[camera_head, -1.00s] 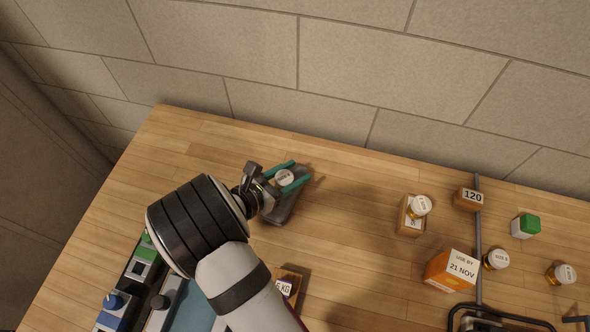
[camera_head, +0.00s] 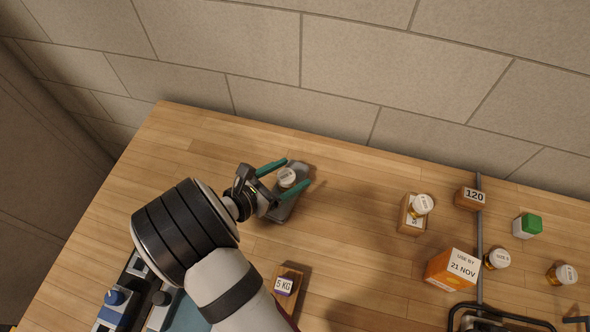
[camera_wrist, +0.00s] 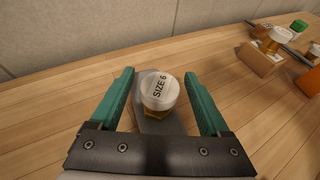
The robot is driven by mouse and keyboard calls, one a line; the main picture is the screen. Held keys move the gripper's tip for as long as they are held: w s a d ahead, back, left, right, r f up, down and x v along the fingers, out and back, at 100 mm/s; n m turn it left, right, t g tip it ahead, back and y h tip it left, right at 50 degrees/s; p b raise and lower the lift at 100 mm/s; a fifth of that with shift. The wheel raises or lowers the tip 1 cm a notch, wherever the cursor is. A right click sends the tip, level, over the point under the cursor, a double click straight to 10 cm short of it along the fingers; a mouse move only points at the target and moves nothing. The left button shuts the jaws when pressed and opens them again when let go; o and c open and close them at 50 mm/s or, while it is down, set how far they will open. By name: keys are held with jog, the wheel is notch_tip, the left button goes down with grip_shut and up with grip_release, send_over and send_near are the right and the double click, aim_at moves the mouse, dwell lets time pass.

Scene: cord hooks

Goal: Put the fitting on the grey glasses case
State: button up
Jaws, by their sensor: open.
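The fitting (camera_head: 287,177) has a white round top, marked "SIZE 6" in the wrist view, and a brass-coloured base (camera_wrist: 158,92). It stands upright on the grey glasses case (camera_head: 284,208), which lies flat on the table; the case also shows under the fitting in the wrist view (camera_wrist: 170,127). My gripper (camera_head: 288,174) is open, with its teal fingers on either side of the fitting. In the wrist view (camera_wrist: 160,85) there is a gap between each finger and the fitting.
To the right stand a wooden block with another white-topped fitting (camera_head: 421,205), a "120" block (camera_head: 470,198), an orange box (camera_head: 452,269), a green-topped cube (camera_head: 527,225) and more fittings (camera_head: 497,258). A "5 KG" block (camera_head: 285,287) is nearer. The table between is clear.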

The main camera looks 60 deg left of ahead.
jog(key=v, duration=1)
jog(key=w+d+r+m+g+h, duration=0.3)
jog(key=w+d+r+m+h, duration=0.15)
jog(key=w+d+m, duration=0.4)
jog(key=w+d+r+m+g+h, duration=0.25)
jog(key=w+d+m+h, duration=0.25)
jog(key=w+d+m, duration=0.4)
jog(key=s+d+r+m+g, duration=0.1)
jog(key=d+r+m+g, duration=0.1)
jog(key=d+m+g, duration=0.35)
jog(key=s+d+r+m+g, duration=0.1)
jog(key=d+r+m+g, duration=0.1)
jog(key=d+m, duration=0.7)
jog(key=s+d+r+m+y, duration=0.1)
jog(key=s+d+m+y, duration=0.4)
jog(key=m+y, duration=0.3)
jog(key=s+m, duration=0.1)
jog(key=m, duration=0.3)
jog(key=shift+s+d+m, duration=0.25)
jog(key=shift+s+m, duration=0.05)
